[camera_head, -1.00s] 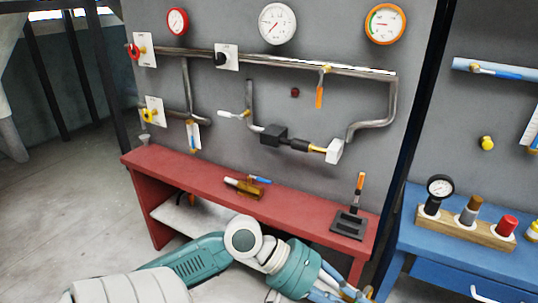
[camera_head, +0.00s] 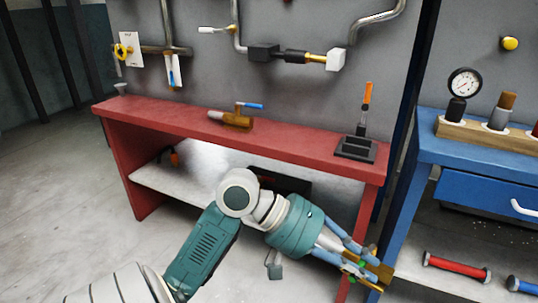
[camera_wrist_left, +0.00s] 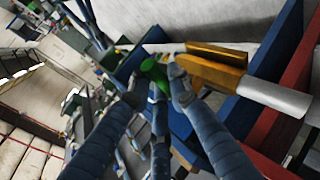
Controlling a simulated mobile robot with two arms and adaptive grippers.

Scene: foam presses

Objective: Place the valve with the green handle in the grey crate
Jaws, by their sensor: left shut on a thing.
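My left gripper (camera_head: 362,262) reaches in front of the right leg of the red bench, over the gap beside the blue bench. It is shut on the valve with the green handle; its brass body (camera_head: 380,271) shows past the fingers. In the left wrist view the green handle (camera_wrist_left: 155,72) is between the blue-grey fingertips (camera_wrist_left: 164,84), and the brass body (camera_wrist_left: 216,66) with a pale pipe end extends to the right. I cannot make out a grey crate in these frames. My right gripper is not in view.
A brass valve with a blue handle (camera_head: 234,119) and a black stand with an orange-handled tool (camera_head: 357,148) are on the red bench (camera_head: 300,138). The blue bench (camera_head: 470,165) stands at right, with red (camera_head: 457,266) and blue cylinders on its lower shelf.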

